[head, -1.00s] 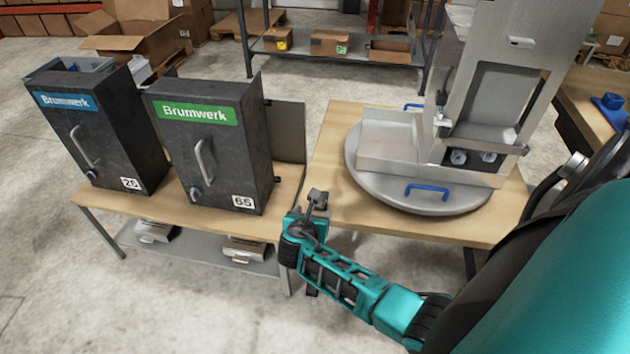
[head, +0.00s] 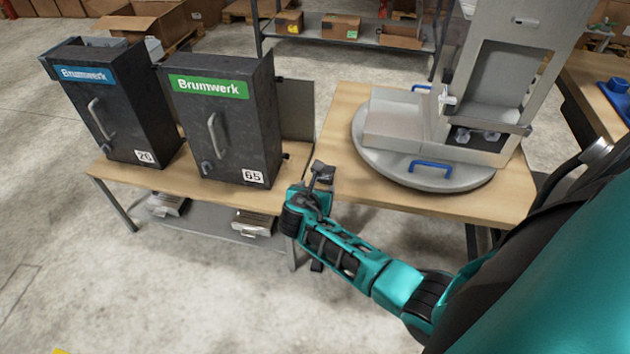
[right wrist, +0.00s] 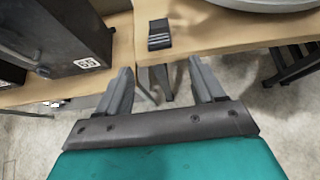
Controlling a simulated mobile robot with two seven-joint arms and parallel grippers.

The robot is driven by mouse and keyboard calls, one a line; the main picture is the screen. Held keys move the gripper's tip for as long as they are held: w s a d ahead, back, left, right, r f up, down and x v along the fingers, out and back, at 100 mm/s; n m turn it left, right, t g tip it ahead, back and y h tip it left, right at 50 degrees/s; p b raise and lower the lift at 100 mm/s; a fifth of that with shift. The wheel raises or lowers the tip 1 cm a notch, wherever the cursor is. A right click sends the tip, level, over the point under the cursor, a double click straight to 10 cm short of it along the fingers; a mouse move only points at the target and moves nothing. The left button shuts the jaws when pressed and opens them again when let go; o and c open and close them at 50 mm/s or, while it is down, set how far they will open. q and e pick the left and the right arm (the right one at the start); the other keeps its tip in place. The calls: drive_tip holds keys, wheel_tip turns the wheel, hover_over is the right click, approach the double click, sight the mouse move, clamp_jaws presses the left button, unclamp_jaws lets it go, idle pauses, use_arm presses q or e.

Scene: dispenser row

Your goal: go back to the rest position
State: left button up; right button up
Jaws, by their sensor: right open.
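My right gripper (head: 322,178) shows in the head view in front of the gap between the two benches. In the right wrist view the right gripper (right wrist: 160,88) has its two fingers wide apart, with nothing between them. It is open and empty. The dark dispenser with the green Brumwerk label (head: 230,125) and number 65 stands to its left, apart from it. The dark dispenser with the blue label (head: 115,105) and number 26 stands further left. My left gripper is in neither view.
A round metal turntable (head: 400,175) with blue handles carries a metal machine (head: 480,95) on the right bench (head: 345,120). A small dark block (right wrist: 159,35) shows near the bench edge in the right wrist view. Metal trays (head: 255,222) lie on the shelf below. The floor in front is clear.

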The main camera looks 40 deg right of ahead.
drive_tip(key=s+a+f+m+t+y, duration=0.1)
drive_tip(key=s+a+f+m+y, duration=0.4)
drive_tip(key=s+a+m, duration=0.5)
drive_tip(key=s+a+r+m+t+y, duration=0.2)
drive_tip(key=s+a+r+m+y, duration=0.3)
drive_tip(key=m, duration=0.7)
drive_tip(key=s+r, duration=0.1)
drive_tip(key=s, duration=0.1)
drive_tip(key=shift+s+a+m, duration=0.3)
drive_tip(key=shift+s, duration=0.05)
drive_tip(key=shift+s+a+r+m+t+y, duration=0.2)
drive_tip(key=shift+r+m+t+y, duration=0.1)
drive_tip(key=shift+r+m+y, duration=0.15)
drive_tip(key=shift+c, duration=0.3)
